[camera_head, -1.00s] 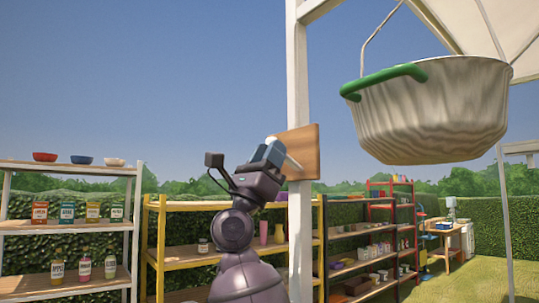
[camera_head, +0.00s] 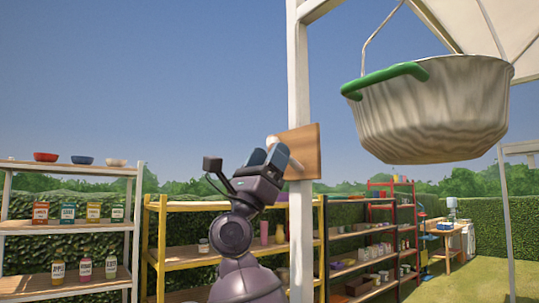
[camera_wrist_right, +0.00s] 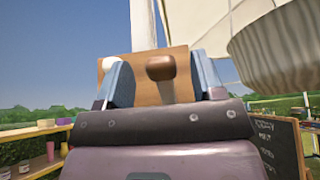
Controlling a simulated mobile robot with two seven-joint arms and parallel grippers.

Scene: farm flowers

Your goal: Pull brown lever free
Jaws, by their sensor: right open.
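The brown lever (camera_wrist_right: 161,68) has a rounded knob and sticks out from a wooden board (camera_wrist_right: 145,93) in the right wrist view. My right gripper (camera_wrist_right: 162,82) is open, with one blue finger on each side of the brown lever and visible gaps to it. A white knob (camera_wrist_right: 113,63) shows just behind the left finger's tip. In the head view, my right gripper (camera_head: 268,158) is raised in front of the board (camera_head: 305,150), and the white knob (camera_head: 272,141) shows above its fingers. The brown lever is hidden there. My left gripper is not in view.
The board is fixed to a white post (camera_head: 299,90). A metal tub (camera_head: 430,110) with a green handle hangs to the right. A yellow shelf (camera_head: 185,207) and a white shelf (camera_head: 70,228) stand at left. A chalkboard (camera_wrist_right: 279,140) shows in the wrist view.

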